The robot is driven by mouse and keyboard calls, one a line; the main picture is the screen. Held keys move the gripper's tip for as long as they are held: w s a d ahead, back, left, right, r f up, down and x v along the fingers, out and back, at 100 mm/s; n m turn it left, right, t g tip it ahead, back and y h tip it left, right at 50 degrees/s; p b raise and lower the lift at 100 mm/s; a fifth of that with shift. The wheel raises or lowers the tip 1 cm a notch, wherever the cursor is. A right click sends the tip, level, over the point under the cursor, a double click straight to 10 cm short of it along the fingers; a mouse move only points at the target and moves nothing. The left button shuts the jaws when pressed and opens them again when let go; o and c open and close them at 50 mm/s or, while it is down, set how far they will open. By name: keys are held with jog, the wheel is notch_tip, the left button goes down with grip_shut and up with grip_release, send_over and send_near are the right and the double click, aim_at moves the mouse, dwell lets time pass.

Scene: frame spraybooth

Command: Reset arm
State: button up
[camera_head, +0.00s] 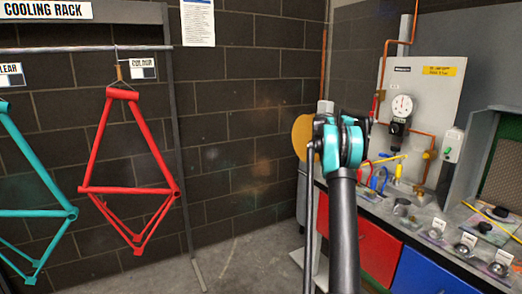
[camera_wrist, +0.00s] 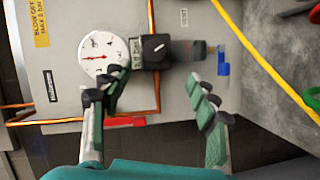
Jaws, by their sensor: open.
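My gripper (camera_wrist: 158,98) shows in the wrist view with its two green-padded fingers spread apart and nothing between them. Beyond the fingers is a grey wall panel, seen turned on its side, with a round white gauge (camera_wrist: 101,54) and a black regulator knob (camera_wrist: 154,48). In the head view my arm rises from the lower middle to a teal joint in front of the block wall and left of the panel (camera_head: 425,88). My gripper cannot be made out there, as the arm hides it.
A red frame (camera_head: 131,190) and a teal frame (camera_head: 36,213) hang from the rack rail (camera_head: 70,49) at left. A bench with red (camera_head: 379,245) and blue (camera_head: 425,272) fronts stands at right, with several small metal parts on top. A yellow hose (camera_wrist: 265,65) crosses the wrist view.

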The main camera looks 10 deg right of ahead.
jog(key=s+a+f+n+t+y, duration=0.1)
jog(key=s+a+f+y, duration=0.4)
jog(key=s+a+f, duration=0.6)
jog(key=s+a+f+t+y, duration=0.1)
jog(key=s+a+f+y, duration=0.5)
jog(key=s+a+f, duration=0.5)
jog(key=s+a+f+n+t+y, duration=0.1)
jog(key=s+a+f+y, duration=0.4)
jog(key=s+a+f, duration=0.6)
jog(key=s+a, duration=0.6)
jog(key=s, duration=0.3)
jog(key=s+a+t, duration=0.1)
jog(key=s+a, duration=0.4)
jog(key=s, duration=0.5)
jog(key=shift+a+f+n+y, duration=0.15)
jog(key=shift+a+n+y, duration=0.15)
jog(key=shift+a, duration=0.05)
jog(key=shift+c, duration=0.5)
